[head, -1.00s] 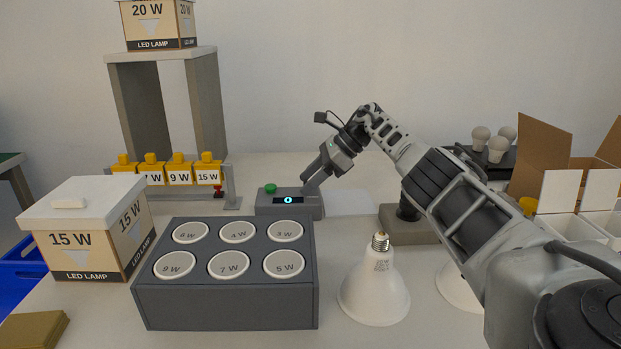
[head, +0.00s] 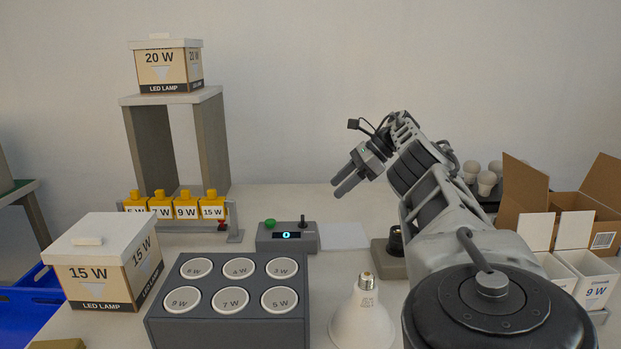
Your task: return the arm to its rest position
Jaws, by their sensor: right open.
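My right gripper (head: 347,181) is in the middle of the head view, raised above the table and apart from everything. Its two fingers point down and to the left, with nothing between them. My right arm comes in from the lower right and hides part of the table there. My left gripper is not in view.
A grey control box (head: 287,237) with a green button is below the gripper. A large bulb (head: 362,318) stands at the front, beside a dark block with round labelled lids (head: 165,328). Lidded 15 W box (head: 100,290) is left; open cartons (head: 527,189) are right.

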